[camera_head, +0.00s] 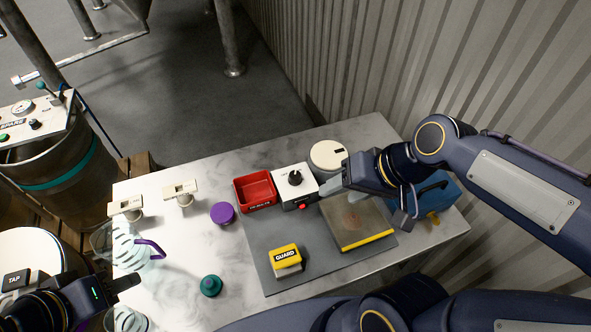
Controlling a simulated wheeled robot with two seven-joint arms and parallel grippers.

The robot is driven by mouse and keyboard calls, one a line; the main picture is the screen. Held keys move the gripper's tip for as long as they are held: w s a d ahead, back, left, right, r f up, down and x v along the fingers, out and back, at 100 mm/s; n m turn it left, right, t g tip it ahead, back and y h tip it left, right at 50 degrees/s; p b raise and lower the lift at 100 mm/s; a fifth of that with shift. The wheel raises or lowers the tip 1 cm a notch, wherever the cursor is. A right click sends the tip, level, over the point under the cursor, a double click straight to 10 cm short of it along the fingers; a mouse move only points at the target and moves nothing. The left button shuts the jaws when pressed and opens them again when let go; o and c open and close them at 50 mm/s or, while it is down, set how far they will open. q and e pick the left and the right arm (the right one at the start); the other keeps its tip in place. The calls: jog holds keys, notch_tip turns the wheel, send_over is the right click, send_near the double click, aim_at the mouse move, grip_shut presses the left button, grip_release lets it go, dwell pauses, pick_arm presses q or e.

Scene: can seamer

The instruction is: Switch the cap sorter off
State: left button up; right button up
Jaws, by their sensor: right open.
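A white box with a black knob (295,178) and a small red light or button at its front edge stands on the table; I take this to be the cap sorter (302,194), though I cannot read a label on it. My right gripper (368,202) is just right of the box, above a yellow-edged plate. Its fingers are apart and nothing shows between them. I cannot tell whether its left finger touches the box. My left gripper (125,284) is at the lower left, far from the box; one finger shows and the other is hidden.
A red tray (256,188) adjoins the box's left side, and a round white item (328,154) stands behind. The yellow-edged plate (352,224), a yellow GUARD block (285,256) and a blue item (438,192) are nearby. Purple (222,213) and teal (211,285) caps sit left.

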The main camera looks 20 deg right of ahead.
jog(key=w+f+m+g+p, duration=0.2)
jog(key=w+f+m, duration=0.1)
jog(key=w, duration=0.6)
jog(key=m+g+h+p, duration=0.2)
jog(key=h, duration=0.3)
send_over(295, 175)
notch_tip(295, 175, down, 9)
jog(key=shift+s+d+r, duration=0.1)
jog(key=shift+s+d, duration=0.05)
jog(key=shift+f+p, duration=0.5)
jog(key=shift+f, duration=3.5)
jog(key=c, duration=1)
